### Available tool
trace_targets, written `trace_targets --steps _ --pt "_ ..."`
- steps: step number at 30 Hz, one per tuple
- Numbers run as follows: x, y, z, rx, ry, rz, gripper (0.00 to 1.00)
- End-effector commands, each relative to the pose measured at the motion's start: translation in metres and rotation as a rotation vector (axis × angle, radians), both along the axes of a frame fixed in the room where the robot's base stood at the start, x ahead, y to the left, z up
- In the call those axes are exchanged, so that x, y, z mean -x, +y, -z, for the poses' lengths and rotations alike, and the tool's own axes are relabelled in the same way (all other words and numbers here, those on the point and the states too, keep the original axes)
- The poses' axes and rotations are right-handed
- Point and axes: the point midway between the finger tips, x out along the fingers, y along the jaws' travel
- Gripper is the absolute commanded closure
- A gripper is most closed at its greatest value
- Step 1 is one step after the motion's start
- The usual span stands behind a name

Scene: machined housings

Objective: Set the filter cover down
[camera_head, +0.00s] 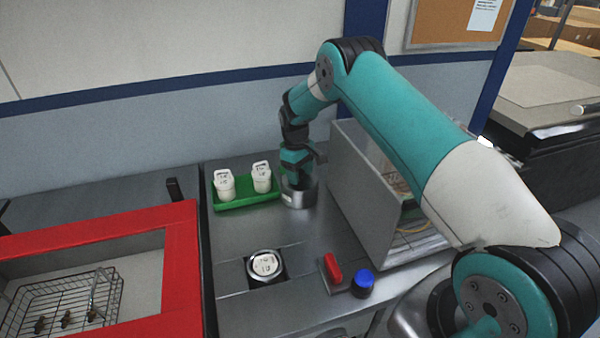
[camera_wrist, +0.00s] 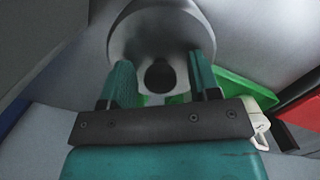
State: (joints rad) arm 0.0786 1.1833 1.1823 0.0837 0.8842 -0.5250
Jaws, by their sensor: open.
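The filter cover, a round silver metal piece (camera_head: 299,197), stands on the steel counter just right of a green tray. In the wrist view it shows as a silver disc (camera_wrist: 160,28) with a dark round knob or hole at its middle. My gripper (camera_head: 297,177) is directly above it, pointing down. In the wrist view the two teal fingers of my gripper (camera_wrist: 161,80) are apart, one on each side of the dark middle. I cannot tell whether either finger touches it. Its underside is hidden.
The green tray (camera_head: 246,202) holds two white containers (camera_head: 224,184). A metal box (camera_head: 365,190) stands close on the right. A white-topped round part (camera_head: 265,265), a red handle (camera_head: 332,267) and a blue knob (camera_head: 363,281) are in front. A red-framed opening (camera_head: 182,265) is left.

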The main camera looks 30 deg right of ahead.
Motion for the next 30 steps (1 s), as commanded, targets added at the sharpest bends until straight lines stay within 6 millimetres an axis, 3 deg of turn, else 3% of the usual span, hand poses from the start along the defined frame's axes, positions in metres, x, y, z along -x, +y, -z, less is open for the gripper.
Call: trace_targets --steps 5,18,23,26,30 --pt "-0.002 0.0 -0.009 0.001 -0.004 0.0 0.44" --pt "-0.012 0.004 -0.098 0.0 -0.005 0.0 0.44" --pt "-0.013 0.006 -0.117 0.0 -0.002 -0.001 0.44" --pt "-0.009 0.014 -0.132 -0.005 -0.011 -0.012 0.44" --pt "0.022 0.05 -0.172 -0.03 -0.05 -0.057 0.44"
